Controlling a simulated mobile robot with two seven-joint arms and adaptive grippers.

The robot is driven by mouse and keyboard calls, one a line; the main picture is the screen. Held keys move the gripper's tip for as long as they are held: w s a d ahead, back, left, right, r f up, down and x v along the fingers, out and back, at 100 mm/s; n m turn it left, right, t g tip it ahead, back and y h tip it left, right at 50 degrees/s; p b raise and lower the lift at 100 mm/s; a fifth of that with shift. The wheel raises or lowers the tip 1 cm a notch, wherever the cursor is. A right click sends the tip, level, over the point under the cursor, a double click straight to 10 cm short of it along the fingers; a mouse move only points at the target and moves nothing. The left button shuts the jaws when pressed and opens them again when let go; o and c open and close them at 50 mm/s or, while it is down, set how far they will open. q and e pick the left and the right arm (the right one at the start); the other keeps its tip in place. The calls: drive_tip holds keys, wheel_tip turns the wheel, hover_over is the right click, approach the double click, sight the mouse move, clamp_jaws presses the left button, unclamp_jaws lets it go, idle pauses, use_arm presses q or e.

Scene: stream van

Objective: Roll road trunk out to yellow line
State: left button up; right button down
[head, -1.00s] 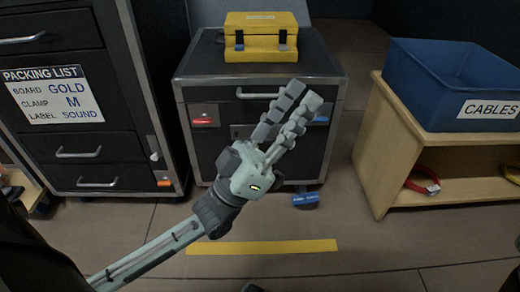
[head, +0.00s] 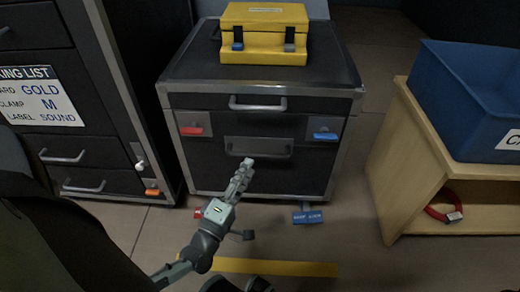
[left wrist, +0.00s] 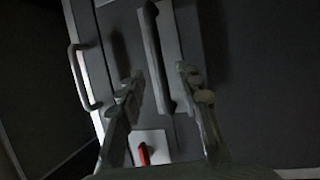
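The road trunk (head: 255,178) is a black case with silver edges, standing behind the yellow line (head: 275,267) on the floor. It has an upper handle (head: 258,103) and a lower handle (head: 258,148). A red latch (head: 195,130) and a blue latch (head: 325,135) flank them. My left gripper (head: 244,172) is just in front of the trunk, below the lower handle in the picture. In the left wrist view its fingers (left wrist: 163,88) are apart, with a handle (left wrist: 155,55) between and beyond them; contact cannot be told. My right gripper is not in view.
A yellow toolbox (head: 264,34) sits on the trunk. A blue pedal (head: 307,216) and a red pedal (head: 197,212) show at its base. A drawer cabinet (head: 65,130) stands left; a wooden shelf (head: 415,165) with a blue bin (head: 465,95) stands right. Floor in front is open.

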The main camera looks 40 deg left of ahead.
sight(256, 154)
use_arm(q)
drive_tip(key=b+x, duration=0.1)
drive_tip(key=x, duration=0.5)
drive_tip(key=shift+c, duration=0.2)
clamp_jaws()
